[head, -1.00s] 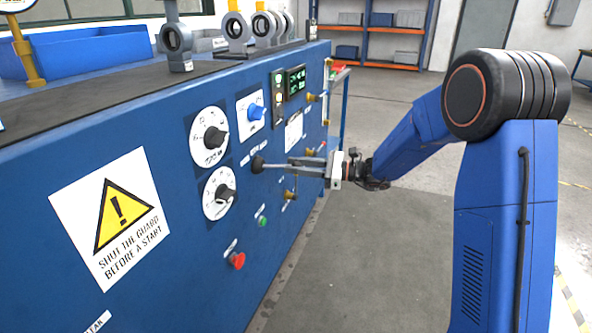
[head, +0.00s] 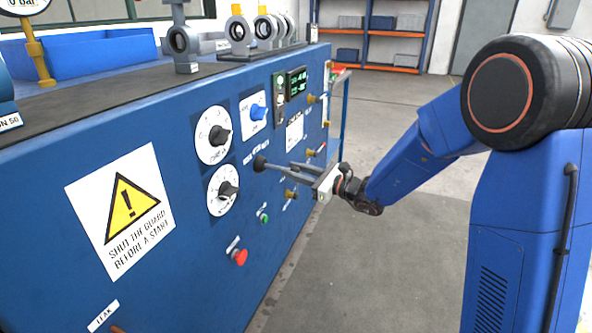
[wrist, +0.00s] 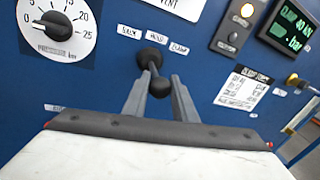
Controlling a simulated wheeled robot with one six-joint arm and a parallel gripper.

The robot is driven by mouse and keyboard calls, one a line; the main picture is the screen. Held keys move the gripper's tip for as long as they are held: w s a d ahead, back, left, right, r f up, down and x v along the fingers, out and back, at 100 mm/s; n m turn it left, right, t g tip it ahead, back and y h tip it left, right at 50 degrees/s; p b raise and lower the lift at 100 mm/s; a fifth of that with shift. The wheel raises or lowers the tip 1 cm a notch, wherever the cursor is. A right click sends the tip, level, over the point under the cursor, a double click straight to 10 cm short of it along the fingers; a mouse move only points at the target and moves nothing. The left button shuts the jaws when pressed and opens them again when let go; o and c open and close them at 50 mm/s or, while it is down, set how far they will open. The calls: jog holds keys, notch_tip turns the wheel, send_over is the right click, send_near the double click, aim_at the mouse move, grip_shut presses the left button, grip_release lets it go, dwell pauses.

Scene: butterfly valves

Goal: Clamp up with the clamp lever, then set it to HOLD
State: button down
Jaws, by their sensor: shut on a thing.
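The clamp lever is a dark rod with a round knob (wrist: 160,87) on a round black boss (wrist: 150,57) in the blue panel. The boss also shows in the head view (head: 260,163). Labels above it in the wrist view read roughly BACK, HOLD (wrist: 156,38) and CLAMP (wrist: 179,48). The lever sticks out toward my wrist camera, leaning slightly right and down; I cannot tell which mark it stands at. My gripper (head: 289,169) is shut on the lever, with the knob between its two grey fingers. A green display (wrist: 290,27) seems to read "Clamp 40 kN" and "- bar".
A dial with a black knob (wrist: 55,25) sits left of the lever, and a blue selector (head: 255,112) above it. A red button (head: 239,257) and a green button (head: 264,217) sit lower. A printed card (wrist: 245,88) is to the right. The floor right of the panel is clear.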

dwell(0.3)
jog(key=c, duration=1.4)
grip_release()
jog(key=shift+c, duration=0.2)
jog(key=v, duration=1.7)
jog(key=shift+s+d, duration=0.15)
jog(key=shift+s, duration=0.05)
